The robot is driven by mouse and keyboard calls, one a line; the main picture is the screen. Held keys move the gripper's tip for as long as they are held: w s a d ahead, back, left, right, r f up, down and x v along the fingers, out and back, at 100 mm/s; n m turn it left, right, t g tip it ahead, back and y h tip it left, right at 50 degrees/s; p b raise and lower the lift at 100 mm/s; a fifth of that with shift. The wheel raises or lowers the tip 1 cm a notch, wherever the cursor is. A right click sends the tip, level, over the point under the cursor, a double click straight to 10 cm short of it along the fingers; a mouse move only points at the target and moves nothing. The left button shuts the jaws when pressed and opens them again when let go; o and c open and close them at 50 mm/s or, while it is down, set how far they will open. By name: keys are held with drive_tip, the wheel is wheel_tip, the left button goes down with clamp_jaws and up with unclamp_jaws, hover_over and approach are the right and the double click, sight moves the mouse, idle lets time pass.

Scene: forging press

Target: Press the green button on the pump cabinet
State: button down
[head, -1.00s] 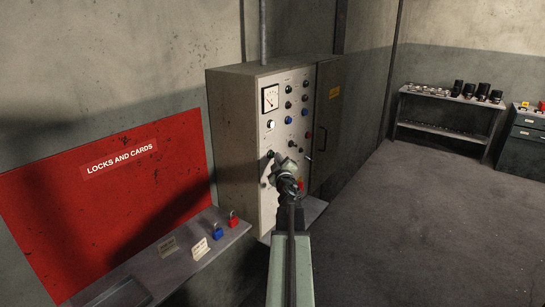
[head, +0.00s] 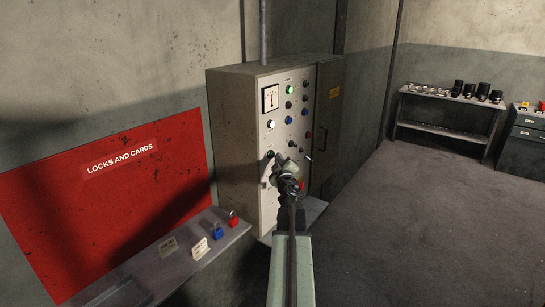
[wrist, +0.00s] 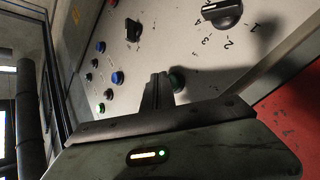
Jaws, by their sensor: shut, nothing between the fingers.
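The pump cabinet (head: 236,130) is a grey box on the wall with gauge, lamps and buttons on its front. The dark green button (head: 270,154) is low on the left of that panel. My gripper (head: 278,158) is shut and empty, with its tip right at the button. In the wrist view the shut fingers (wrist: 158,90) overlap the edge of the green button (wrist: 177,79); I cannot tell whether it is pushed in. A green lamp (head: 290,90) glows near the top of the panel. The gauge (head: 270,98) needle stands near upright.
A ledge with blue (head: 217,232) and red (head: 233,218) padlocks lies left of my arm, under a red board (head: 110,195). A black selector knob (wrist: 222,14) is on the panel. A shelf (head: 448,129) stands at the back right. The floor on the right is clear.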

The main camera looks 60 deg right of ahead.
drive_tip(key=shift+s, duration=0.35)
drive_tip(key=s, duration=0.5)
idle(0.3)
idle(0.7)
